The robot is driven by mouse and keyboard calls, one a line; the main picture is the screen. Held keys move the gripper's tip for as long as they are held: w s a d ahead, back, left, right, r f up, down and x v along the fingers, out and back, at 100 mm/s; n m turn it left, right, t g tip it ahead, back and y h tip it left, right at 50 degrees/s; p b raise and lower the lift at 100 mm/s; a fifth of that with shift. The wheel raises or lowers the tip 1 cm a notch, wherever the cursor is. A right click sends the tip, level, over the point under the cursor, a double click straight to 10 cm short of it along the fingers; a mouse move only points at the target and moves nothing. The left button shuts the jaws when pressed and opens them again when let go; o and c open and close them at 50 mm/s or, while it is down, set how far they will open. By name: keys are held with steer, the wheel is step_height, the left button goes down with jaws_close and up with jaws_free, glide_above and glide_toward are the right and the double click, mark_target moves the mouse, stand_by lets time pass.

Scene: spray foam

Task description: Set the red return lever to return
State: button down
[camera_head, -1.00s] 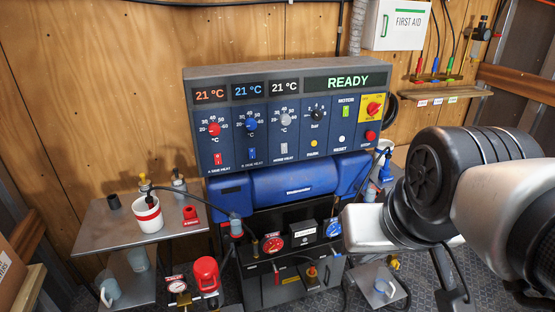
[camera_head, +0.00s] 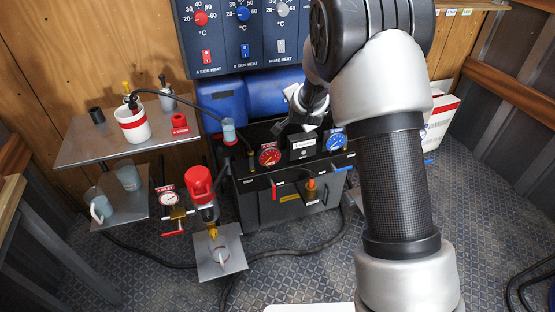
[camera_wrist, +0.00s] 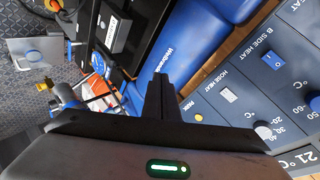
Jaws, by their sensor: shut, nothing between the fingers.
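The red lever (camera_head: 274,190) hangs roughly upright on the front of the black unit (camera_head: 290,205), below the red gauge (camera_head: 269,157). A blue-handled lever (camera_head: 341,169) sits to the right, below the blue gauge (camera_head: 336,141). I cannot read the markings beside the levers. My gripper (camera_head: 284,128) is above the unit, close to the red gauge and the black labelled box, apart from the red lever. In the wrist view its dark fingers (camera_wrist: 160,96) are together and empty. The red lever cannot be made out clearly in the wrist view.
The blue cylinder (camera_head: 222,98) and control panel (camera_head: 240,35) stand behind. A red pump (camera_head: 203,190) over a small plate (camera_head: 220,252) is at left, below a shelf with a white-and-red cup (camera_head: 132,123). A black hose lies on the floor. Space before the unit is fairly clear.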

steer(key=w+a+f+m+t+b, duration=0.1)
steer(key=f+b, duration=0.1)
steer(key=f, duration=0.8)
steer(key=w+f+m+t+h+b, duration=0.1)
steer(key=f+m+b, duration=0.1)
steer(key=f, duration=0.8)
steer(key=w+a+f+m+t+b, duration=0.1)
steer(key=f+b, duration=0.2)
steer(key=f, duration=0.6)
steer(key=s+f+m+t+b, duration=0.1)
steer(key=s+f, duration=0.3)
steer(key=f, duration=0.6)
steer(key=s+f+m+t+b, duration=0.1)
steer(key=s+f+t+b, duration=0.1)
steer(key=s+f, duration=0.3)
step_height(320, 180, down, 5)
steer(key=shift+r+y+b, duration=0.15)
steer(key=shift+y+b, duration=0.15)
steer(key=shift+b, duration=0.35)
steer(key=shift+d, duration=0.1)
